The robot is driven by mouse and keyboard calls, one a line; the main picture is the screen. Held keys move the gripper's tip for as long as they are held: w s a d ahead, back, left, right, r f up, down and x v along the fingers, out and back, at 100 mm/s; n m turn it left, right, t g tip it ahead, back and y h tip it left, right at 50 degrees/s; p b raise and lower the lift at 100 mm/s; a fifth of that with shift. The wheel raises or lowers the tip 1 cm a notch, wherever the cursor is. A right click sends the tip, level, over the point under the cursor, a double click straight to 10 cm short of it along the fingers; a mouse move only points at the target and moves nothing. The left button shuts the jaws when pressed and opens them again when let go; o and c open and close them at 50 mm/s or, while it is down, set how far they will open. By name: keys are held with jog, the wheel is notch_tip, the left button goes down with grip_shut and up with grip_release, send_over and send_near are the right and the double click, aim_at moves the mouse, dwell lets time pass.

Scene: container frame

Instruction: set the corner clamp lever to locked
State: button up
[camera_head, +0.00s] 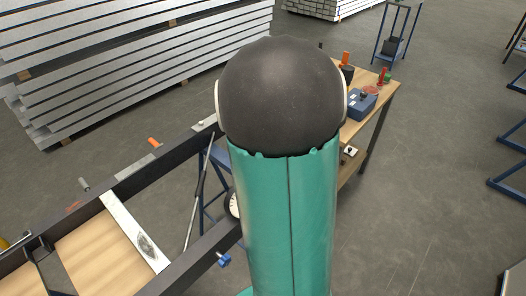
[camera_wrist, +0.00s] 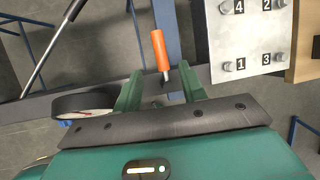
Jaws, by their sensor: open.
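An orange-handled lever (camera_wrist: 160,50) stands out in the wrist view, taken to be the clamp lever. Its lower end sits near the dark frame bar, and its grip points up the picture. My gripper (camera_wrist: 161,88) is open, with one green finger on each side of the lever's lower end. I cannot tell whether either finger touches it. In the head view, my green arm with its dark joint hides the gripper. An orange handle (camera_head: 155,142) shows on the frame there; I cannot tell whether it is the same lever. No locked mark is readable.
A numbered bolt plate (camera_wrist: 250,35) is close on the right in the wrist view. A round gauge (camera_wrist: 84,115) and a black-gripped rod (camera_wrist: 50,45) are at left. The dark frame (camera_head: 160,170) spans the head view's lower left. A workbench (camera_head: 372,112) stands behind my arm.

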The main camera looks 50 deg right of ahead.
jog(key=shift+v, duration=2.75)
jog(key=shift+a, duration=0.1)
jog(key=a+r+n+t+y, duration=0.1)
jog(key=a+r+n, duration=0.3)
jog(key=a+n, duration=0.4)
jog(key=a+r+n+y, duration=0.1)
jog(key=a+r+n, duration=0.3)
jog(key=a+n, duration=0.45)
jog(key=s+a+r+n, duration=0.2)
jog(key=s+a+n, duration=0.2)
jog(key=n, duration=0.5)
jog(key=s+a+r+n, duration=0.3)
jog(key=s+a+n, duration=0.1)
jog(key=a+n, duration=0.4)
jog(key=shift+a+n, duration=0.4)
jog(key=shift+n, duration=0.25)
